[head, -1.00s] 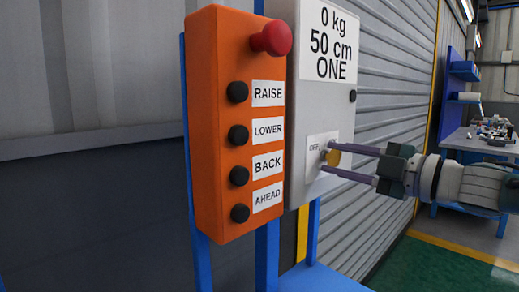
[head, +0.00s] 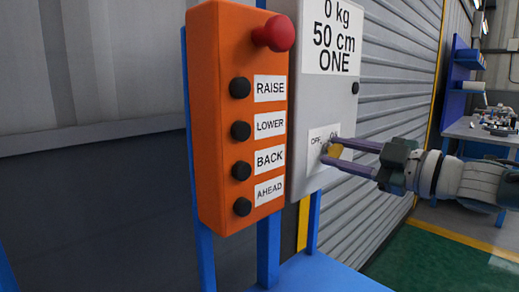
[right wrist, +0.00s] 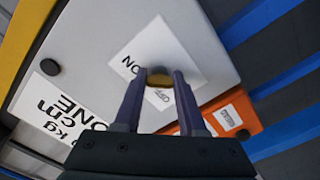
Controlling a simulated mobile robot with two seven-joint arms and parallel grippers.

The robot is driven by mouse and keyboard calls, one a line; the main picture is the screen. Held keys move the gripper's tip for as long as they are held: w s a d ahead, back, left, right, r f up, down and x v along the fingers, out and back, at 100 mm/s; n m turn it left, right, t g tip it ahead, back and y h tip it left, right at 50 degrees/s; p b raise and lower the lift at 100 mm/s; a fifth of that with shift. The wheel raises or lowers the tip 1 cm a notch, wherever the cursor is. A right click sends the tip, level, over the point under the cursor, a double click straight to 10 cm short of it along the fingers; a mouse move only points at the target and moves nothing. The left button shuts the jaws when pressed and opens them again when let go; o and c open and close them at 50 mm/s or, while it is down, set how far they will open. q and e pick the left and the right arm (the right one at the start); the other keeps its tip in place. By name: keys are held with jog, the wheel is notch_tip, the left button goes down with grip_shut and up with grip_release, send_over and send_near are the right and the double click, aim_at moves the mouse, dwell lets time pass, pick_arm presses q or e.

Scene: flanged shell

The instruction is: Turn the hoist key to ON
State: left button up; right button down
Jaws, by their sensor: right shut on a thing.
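The hoist key (head: 335,151) is a small yellow knob on a white plate marked OFF and ON, low on the grey box (head: 318,100). My right gripper (head: 329,150) reaches in from the right with its two purple fingers shut on the key. In the right wrist view the key (right wrist: 160,80) sits between the fingertips (right wrist: 159,74), with ON to its left and OFF below it. The fingers partly cover the key, and I cannot tell exactly which mark it points to. My left gripper is not in view.
An orange control box (head: 238,120) with a red knob (head: 273,33) and several black buttons stands just left of the grey box. A blue stand (head: 315,275) is below. A workbench (head: 485,133) is at the far right, and the green floor (head: 420,262) there is clear.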

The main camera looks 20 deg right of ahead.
jog(key=shift+c, duration=2.4)
grip_release()
jog(key=shift+s, duration=0.1)
jog(key=v, duration=0.9)
jog(key=shift+s+d, duration=0.2)
jog(key=shift+s, duration=0.15)
